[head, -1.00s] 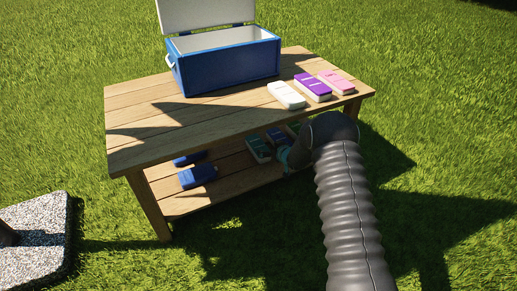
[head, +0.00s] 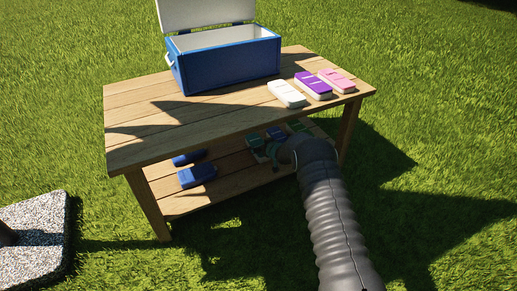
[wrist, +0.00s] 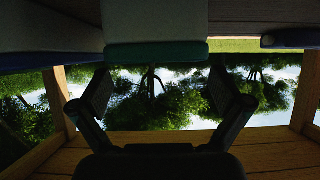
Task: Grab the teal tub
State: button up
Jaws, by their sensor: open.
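The teal tub (head: 254,140) is on the lower shelf of the wooden table in the head view, partly shaded, with my arm's end just right of it. In the wrist view, which looks upside down, a pale tub with a teal edge (wrist: 155,52) fills the top centre. My gripper (wrist: 160,83) is open there, its two dark fingers spread to either side with nothing between them. The teal edge lies just above the fingertips in the picture; I cannot tell whether they touch.
Blue tubs (head: 197,175) lie left on the shelf; blue (head: 275,133) and green (head: 297,127) ones are close behind my gripper. The tabletop (head: 150,120) overhangs the shelf and carries an open blue cooler (head: 225,65) and white, purple and pink tubs. A leg (head: 347,130) stands right.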

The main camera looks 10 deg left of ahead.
aim_at(258, 143)
jog(key=shift+b+x, duration=0.5)
jog(key=shift+x, duration=1.85)
jog(key=shift+w+d, duration=0.1)
jog(key=shift+r, duration=0.1)
jog(key=c, duration=1.5)
